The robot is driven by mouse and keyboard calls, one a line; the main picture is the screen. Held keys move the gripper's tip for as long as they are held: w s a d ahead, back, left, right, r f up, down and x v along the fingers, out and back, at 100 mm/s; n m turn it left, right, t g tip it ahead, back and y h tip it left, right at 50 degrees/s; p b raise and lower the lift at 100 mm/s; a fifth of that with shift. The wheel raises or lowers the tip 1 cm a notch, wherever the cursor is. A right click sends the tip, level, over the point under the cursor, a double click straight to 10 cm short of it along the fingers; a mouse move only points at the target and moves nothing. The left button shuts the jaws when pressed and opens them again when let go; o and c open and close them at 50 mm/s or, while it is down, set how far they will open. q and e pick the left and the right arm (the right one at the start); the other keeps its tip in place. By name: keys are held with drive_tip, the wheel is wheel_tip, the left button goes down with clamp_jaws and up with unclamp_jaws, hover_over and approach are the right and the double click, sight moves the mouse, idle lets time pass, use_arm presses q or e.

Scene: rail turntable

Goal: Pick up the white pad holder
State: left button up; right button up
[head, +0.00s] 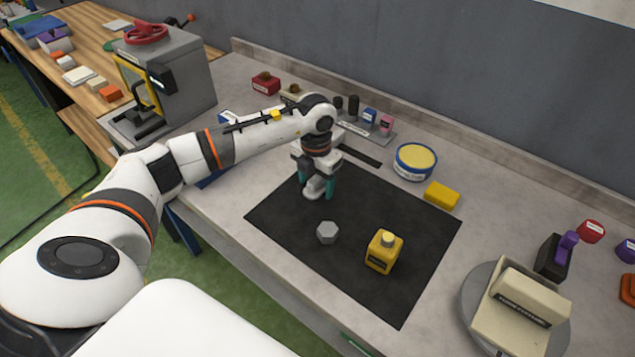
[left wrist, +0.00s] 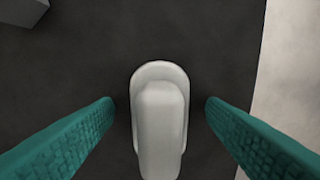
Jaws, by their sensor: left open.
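The white pad holder (left wrist: 160,120) is a rounded white piece with a raised grip on a wider base. In the left wrist view it sits between the two teal fingers of my left gripper (left wrist: 159,112), with a gap on each side. In the head view the pad holder (head: 312,193) is on the black mat (head: 400,290) near its far left part, partly hidden by the gripper. My left gripper (head: 317,181) is open over it, fingers pointing down. My right gripper is not in view.
A grey hexagonal piece (head: 327,232) and a yellow bottle (head: 382,252) stand on the mat nearby. Behind are a round yellow-lidded tub (head: 414,162) and a yellow block (head: 442,195). A cream block on a round turntable (head: 472,310) is at right. The mat's front is clear.

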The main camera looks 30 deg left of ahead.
sight(316, 178)
use_arm(q)
drive_tip(key=c, duration=1.1)
drive_tip(key=shift+o, duration=0.2)
drive_tip(key=shift+r, duration=0.15)
wheel_tip(316, 178, up, 9)
drive_tip(key=shift+r+b, duration=0.1)
drive_tip(key=shift+b, duration=0.85)
drive_tip(key=shift+r, duration=0.35)
drive_tip(key=shift+o, duration=1)
drive_tip(key=shift+c, duration=0.6)
